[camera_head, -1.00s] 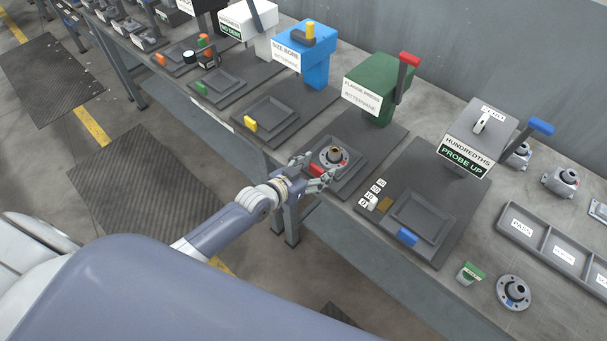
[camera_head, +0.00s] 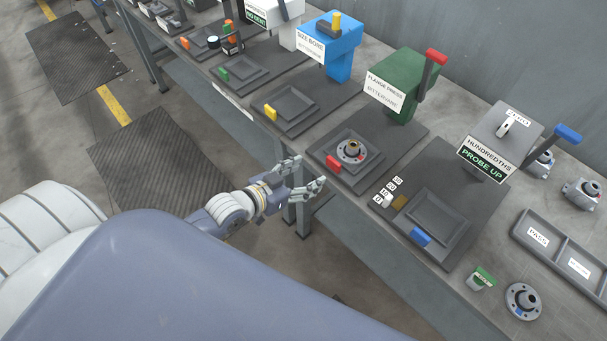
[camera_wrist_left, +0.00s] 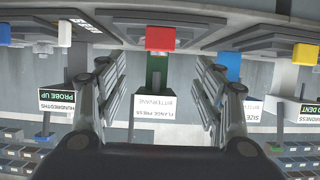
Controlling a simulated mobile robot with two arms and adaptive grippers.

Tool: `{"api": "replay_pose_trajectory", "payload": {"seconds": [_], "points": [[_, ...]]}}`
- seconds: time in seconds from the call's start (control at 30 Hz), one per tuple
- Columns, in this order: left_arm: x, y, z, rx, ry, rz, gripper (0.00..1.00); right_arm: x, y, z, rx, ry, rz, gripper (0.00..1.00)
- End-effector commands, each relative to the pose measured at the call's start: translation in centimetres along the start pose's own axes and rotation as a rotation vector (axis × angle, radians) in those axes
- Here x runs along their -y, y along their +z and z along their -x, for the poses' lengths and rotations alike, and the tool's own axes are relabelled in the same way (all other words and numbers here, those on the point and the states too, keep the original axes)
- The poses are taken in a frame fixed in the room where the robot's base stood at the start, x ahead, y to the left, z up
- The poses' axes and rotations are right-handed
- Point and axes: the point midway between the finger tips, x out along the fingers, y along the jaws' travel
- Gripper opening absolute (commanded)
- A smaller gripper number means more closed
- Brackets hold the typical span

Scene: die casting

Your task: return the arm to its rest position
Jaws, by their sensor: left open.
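My left arm comes in from the left in the head view. Its gripper (camera_head: 305,180) is open and empty, off the front edge of the bench and apart from everything on it. A flanged metal part (camera_head: 351,151) sits in the square tray of the green flange press (camera_head: 404,85), behind the gripper. In the left wrist view the open fingers (camera_wrist_left: 160,95) stand wide apart with nothing between them. Beyond them the red block (camera_wrist_left: 160,38) and the press label (camera_wrist_left: 151,107) show upside down. My right gripper is not in view.
The grey bench (camera_head: 455,292) runs diagonally, with a blue size bore station (camera_head: 331,48) and a hundredths probe station (camera_head: 500,135) beside the press. A divided tray (camera_head: 519,229) and a loose flange (camera_head: 523,300) lie at right. The floor in front holds dark mats (camera_head: 160,165).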

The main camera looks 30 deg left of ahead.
Motion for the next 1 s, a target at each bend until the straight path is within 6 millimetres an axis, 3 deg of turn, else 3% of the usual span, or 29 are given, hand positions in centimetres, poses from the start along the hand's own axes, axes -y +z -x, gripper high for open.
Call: {"api": "replay_pose_trajectory", "payload": {"seconds": [0.37, 0.47, 0.57, 0.77, 0.87, 1.0], "points": [[0.0, 0.1, -0.1, 0.001, -0.001, 0.000, 0.62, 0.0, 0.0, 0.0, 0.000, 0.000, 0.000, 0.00], [0.4, 1.6, -0.3, 0.023, -0.012, 0.005, 0.62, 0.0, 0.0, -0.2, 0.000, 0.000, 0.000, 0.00], [1.3, 5.8, -0.9, 0.088, -0.046, 0.016, 0.62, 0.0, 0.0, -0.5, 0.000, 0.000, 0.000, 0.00], [2.8, 20.3, -0.9, 0.321, -0.133, 0.048, 0.62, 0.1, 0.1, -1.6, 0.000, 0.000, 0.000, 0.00], [2.3, 27.8, 0.3, 0.449, -0.161, 0.063, 0.62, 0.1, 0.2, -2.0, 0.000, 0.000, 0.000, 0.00], [0.0, 37.9, 3.4, 0.635, -0.175, 0.082, 0.62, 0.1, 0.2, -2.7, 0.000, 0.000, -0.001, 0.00]]}}
